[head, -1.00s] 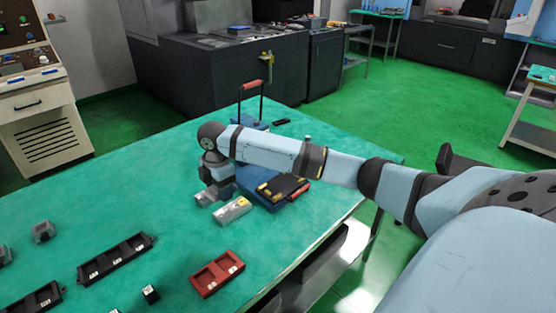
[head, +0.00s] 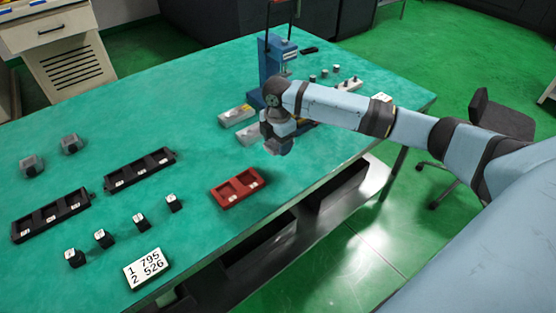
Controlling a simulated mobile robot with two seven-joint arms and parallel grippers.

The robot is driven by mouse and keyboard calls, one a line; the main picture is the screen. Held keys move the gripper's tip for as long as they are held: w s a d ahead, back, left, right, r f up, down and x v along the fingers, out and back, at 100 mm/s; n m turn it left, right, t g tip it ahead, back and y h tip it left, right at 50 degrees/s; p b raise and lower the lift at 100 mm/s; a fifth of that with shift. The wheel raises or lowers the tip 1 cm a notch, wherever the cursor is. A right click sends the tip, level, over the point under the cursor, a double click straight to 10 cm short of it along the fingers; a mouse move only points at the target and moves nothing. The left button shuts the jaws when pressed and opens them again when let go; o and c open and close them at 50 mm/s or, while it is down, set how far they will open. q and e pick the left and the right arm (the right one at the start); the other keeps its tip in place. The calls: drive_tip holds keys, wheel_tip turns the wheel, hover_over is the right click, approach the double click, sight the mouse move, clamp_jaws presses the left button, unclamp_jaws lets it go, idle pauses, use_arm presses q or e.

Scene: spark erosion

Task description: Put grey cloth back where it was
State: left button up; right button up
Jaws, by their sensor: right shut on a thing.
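My right gripper (head: 284,148) hangs over the right half of the green table, between the red tray and the blue press. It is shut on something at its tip. What I see there is a small grey-blue shape, mostly hidden by the gripper, so the cloth's outline cannot be made out. I see no other clear grey cloth on the table. Two flat grey blocks, the far one (head: 236,115) and the near one (head: 249,133), lie just left of the gripper. The near one is partly hidden. My left gripper is not in view.
The red tray (head: 238,187) lies in front of the gripper. The blue press (head: 277,55) stands behind it. Black trays (head: 140,169), small black blocks and a number card (head: 146,268) fill the left and front. The table (head: 190,100) is bare toward the back left.

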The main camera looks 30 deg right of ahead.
sight(278, 165)
wheel_tip(278, 165, down, 3)
drive_tip(key=shift+r, duration=0.1)
wheel_tip(278, 165, down, 3)
drive_tip(key=shift+f+b, duration=0.2)
drive_tip(key=shift+b, duration=0.1)
drive_tip(key=shift+f, duration=0.45)
drive_tip(key=o, duration=0.9)
drive_tip(key=shift+f, duration=0.1)
